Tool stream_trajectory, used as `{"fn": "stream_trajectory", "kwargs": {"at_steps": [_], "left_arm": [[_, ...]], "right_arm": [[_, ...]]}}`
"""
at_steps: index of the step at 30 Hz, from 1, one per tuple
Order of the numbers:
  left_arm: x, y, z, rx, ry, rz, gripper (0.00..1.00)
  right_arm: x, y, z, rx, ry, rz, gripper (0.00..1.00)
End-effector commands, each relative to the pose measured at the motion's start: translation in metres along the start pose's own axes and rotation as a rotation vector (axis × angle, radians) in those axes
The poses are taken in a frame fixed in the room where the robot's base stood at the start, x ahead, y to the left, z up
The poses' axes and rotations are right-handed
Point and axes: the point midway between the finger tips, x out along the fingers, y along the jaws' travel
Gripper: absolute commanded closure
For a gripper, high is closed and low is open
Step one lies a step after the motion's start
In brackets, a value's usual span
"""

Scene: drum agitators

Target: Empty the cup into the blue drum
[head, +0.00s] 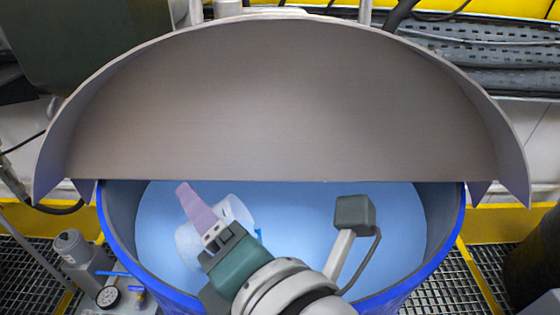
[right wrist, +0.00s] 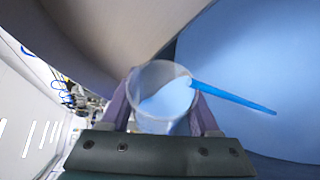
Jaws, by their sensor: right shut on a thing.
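The blue drum (head: 455,240) stands in front of me, its inside pale blue. My right gripper (head: 203,205) is over the drum's opening, left of its middle in the head view. Its purple fingers are shut on a translucent cup (head: 188,247). In the right wrist view the cup (right wrist: 150,119) sits between the fingers with pale, bluish-white matter visible inside. A blue stick (right wrist: 235,97) pokes out over its rim to the right. In the head view the finger hides the cup's middle, and I cannot tell its exact tilt. My left gripper is out of view.
A large grey-brown half-round cover (head: 280,100) stands over the drum's far half. A grey cylinder with a gauge (head: 108,297) is left of the drum. Metal grating (head: 485,265) lies on both sides. Perforated cable trays (head: 480,65) are behind at right.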

Motion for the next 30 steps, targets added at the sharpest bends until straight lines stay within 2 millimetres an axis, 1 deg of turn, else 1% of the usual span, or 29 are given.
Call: {"fn": "stream_trajectory", "kwargs": {"at_steps": [30], "left_arm": [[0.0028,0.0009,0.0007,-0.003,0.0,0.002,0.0]], "right_arm": [[0.0045,0.0039,0.0075,0.102,0.008,0.043,0.94]]}}
